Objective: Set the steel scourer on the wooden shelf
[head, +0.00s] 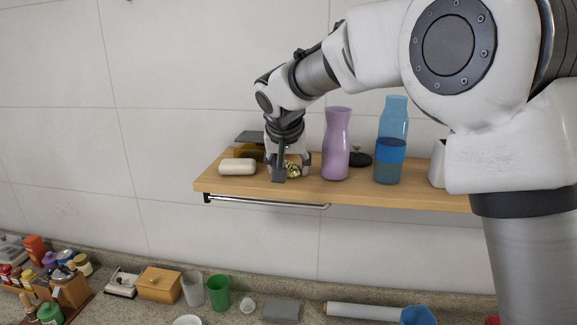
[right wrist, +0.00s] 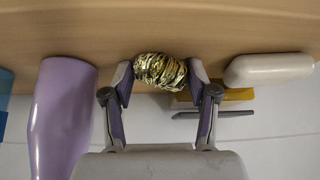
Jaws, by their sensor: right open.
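The steel scourer, a crinkled gold-coloured ball (head: 291,168), rests on the wooden shelf (head: 400,194) between the white bar and the purple bottle. It also shows in the right wrist view (right wrist: 160,71). My right gripper (head: 289,172) is at the shelf, with a finger on each side of the scourer. In the right wrist view its fingertips (right wrist: 160,76) stand close to the scourer's two sides; whether they touch it I cannot tell. The gripper is open. In the head view a finger hides part of the scourer. My left gripper is not in view.
On the shelf, a white bar (head: 237,167) lies left of my gripper, with an amber and dark object (head: 249,142) behind. A purple bottle (head: 336,150) stands close on the right, then a blue bottle (head: 391,145). A rail (head: 265,204) hangs below. Several items crowd the counter.

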